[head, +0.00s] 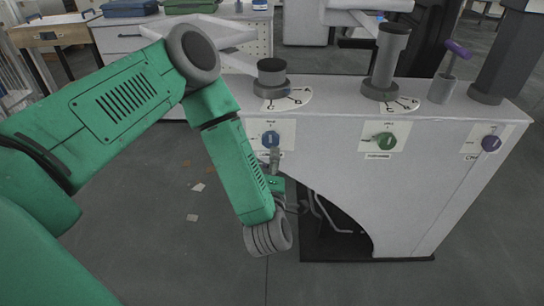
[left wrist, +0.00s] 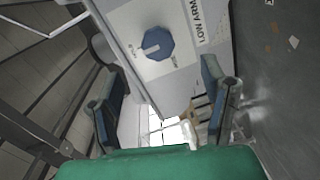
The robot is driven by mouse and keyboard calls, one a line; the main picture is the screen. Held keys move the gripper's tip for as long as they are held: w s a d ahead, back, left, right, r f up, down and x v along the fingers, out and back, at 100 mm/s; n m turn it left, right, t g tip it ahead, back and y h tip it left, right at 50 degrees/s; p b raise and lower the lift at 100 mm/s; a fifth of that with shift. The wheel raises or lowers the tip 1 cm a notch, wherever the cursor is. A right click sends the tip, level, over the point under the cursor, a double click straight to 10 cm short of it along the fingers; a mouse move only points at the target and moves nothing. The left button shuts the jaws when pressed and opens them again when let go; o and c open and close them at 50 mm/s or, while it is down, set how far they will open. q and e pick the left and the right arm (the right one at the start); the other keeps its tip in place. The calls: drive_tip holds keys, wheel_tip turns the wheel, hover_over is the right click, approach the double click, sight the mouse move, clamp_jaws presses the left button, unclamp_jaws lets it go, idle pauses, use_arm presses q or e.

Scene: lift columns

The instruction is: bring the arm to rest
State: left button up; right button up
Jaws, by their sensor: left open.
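My left arm comes in from the left in the head view, and its forearm hangs down in front of the white console (head: 340,130). My left gripper (head: 275,158) is small and partly hidden there, just below the blue knob (head: 270,139). In the left wrist view my left gripper (left wrist: 163,88) is open, with its two dark fingers wide apart and nothing held between them. The blue knob (left wrist: 153,43) shows beyond the fingers on its white plate, with a pale pointer mark. I cannot tell the exact gap. My right gripper is in neither view.
The console also carries a green knob (head: 386,141), a purple knob (head: 491,144) and several columns on top, including a short one (head: 271,73) and a taller one (head: 388,55). A wooden desk (head: 50,34) stands back left. Grey floor (head: 150,250) is open at lower left.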

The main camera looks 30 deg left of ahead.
use_arm(q)
drive_tip(key=shift+s+d, duration=0.15)
drive_tip(key=shift+s, duration=0.1)
idle(0.3)
drive_tip(key=s+d+f+m+g+h, duration=0.5)
drive_tip(key=s+d+f+m+h, duration=0.25)
drive_tip(key=s+f+m, duration=0.4)
drive_tip(key=s+a+f+m+g, duration=0.2)
drive_tip(key=s+m+g, duration=0.2)
drive_tip(key=s, duration=0.5)
drive_tip(key=s+a+f+m+g+h, duration=0.1)
drive_tip(key=s+a+f+m+g, duration=0.1)
drive_tip(key=s+m+g, duration=0.3)
drive_tip(key=s+a+m, duration=0.1)
drive_tip(key=s+m, duration=0.1)
drive_tip(key=s, duration=0.1)
drive_tip(key=shift+s+f, duration=0.2)
drive_tip(key=shift+s, duration=0.15)
drive_tip(key=shift+a, duration=0.15)
